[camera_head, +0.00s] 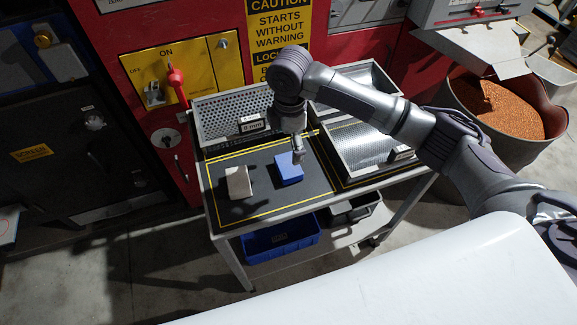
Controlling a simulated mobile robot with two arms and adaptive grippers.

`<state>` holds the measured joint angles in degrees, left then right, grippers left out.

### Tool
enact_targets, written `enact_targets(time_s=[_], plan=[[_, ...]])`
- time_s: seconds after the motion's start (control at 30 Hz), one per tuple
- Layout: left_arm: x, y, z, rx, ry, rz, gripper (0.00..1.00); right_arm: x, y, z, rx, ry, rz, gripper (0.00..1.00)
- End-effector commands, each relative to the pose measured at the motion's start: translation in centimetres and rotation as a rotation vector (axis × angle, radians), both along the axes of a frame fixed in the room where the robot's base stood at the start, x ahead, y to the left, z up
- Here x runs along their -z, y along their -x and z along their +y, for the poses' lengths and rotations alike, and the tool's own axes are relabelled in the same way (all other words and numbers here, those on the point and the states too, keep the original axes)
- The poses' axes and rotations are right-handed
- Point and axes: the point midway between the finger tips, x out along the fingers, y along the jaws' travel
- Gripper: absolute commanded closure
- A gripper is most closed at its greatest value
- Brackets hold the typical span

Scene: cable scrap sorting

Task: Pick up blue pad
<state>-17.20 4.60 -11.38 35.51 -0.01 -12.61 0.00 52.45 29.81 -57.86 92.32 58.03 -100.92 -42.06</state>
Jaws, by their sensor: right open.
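The blue pad (287,170) is a small blue block lying on the dark mat of the cart top. My right gripper (298,157) points down at its back right edge, very close to it. The fingers overlap the pad's edge in the picture, and I cannot tell whether they touch it. The right gripper is open, and the pad still rests on the mat. My left gripper is not in view.
A beige block (239,182) lies left of the pad on the mat (262,198). A blue bin (283,238) sits on the lower shelf.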

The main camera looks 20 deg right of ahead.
Motion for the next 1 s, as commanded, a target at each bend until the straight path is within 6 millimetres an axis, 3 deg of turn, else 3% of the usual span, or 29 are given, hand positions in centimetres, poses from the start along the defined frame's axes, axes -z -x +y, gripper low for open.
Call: enact_targets(time_s=[0.2,0.43,0.7,1.0], plan=[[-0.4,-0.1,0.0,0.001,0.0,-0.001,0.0,3.7,0.0,0.0,0.002,0.0,0.0,0.0],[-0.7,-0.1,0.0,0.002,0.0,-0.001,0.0,5.3,0.0,0.1,0.001,0.0,0.0,0.0],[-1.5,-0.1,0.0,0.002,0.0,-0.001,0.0,9.1,-0.1,0.3,0.002,0.0,-0.002,0.0],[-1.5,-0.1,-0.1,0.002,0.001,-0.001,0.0,9.8,-0.1,0.3,0.001,0.0,-0.004,0.0]])
